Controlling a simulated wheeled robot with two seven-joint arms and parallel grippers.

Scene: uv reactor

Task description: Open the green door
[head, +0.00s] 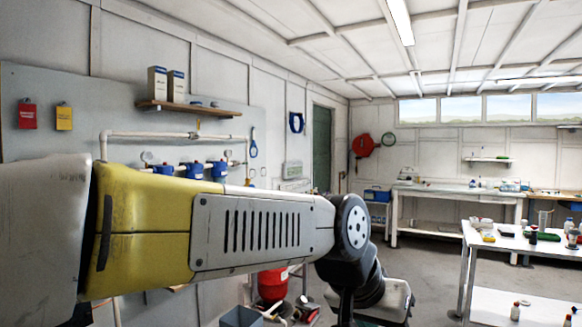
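The green door (322,150) is tall and narrow in the head view, set in the left wall near the far corner. It looks shut, and I cannot make out a handle. Its lower part is hidden behind my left arm. That arm crosses the picture from the left edge to the middle, then bends down at a dark joint towards the bottom edge. My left gripper's fingers do not show. My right arm and gripper are not in view. The arm is much nearer to the camera than the door.
A white bench (408,195) stands at the back and a white table (462,270) at the right, both with bottles. A red canister (272,285) and a grey bin (241,317) stand low near the left wall. Grey floor (435,275) is open between the arm and the tables.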

